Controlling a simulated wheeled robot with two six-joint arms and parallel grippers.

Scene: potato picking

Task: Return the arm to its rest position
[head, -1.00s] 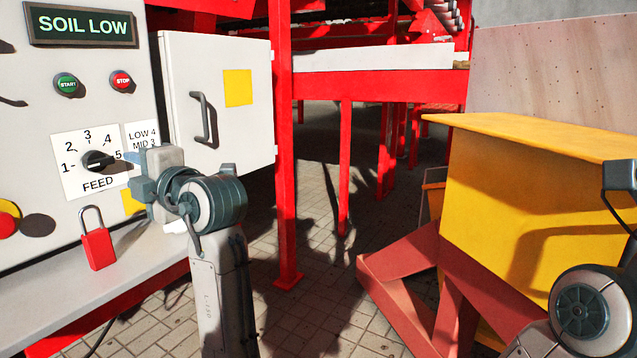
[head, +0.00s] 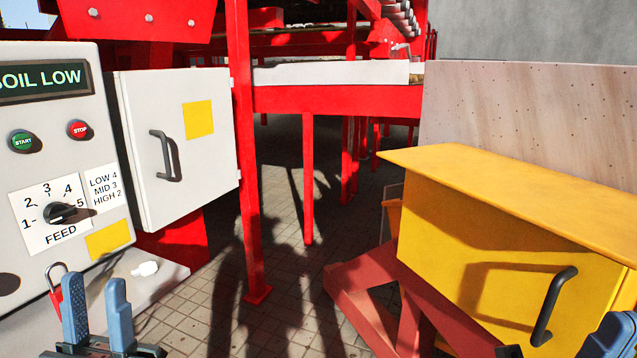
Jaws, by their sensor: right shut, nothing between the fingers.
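My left gripper (head: 95,275) is at the lower left, its two blue fingers upright and apart with nothing between them. It is in front of the control panel's lower edge and hides part of a red padlock (head: 55,300). My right gripper (head: 614,336) is only partly in view at the bottom right corner, in front of the yellow box (head: 490,230); it is shut and empty. The feed knob (head: 60,213) on the panel has its pointer toward 5. No gripper touches the knob.
A white cabinet (head: 140,110) with a dark handle stands beside the panel. A white knob-like piece (head: 145,269) lies on the panel's ledge. A red post (head: 243,150) rises in the middle. The yellow box has a black handle (head: 552,305). Paved floor between is clear.

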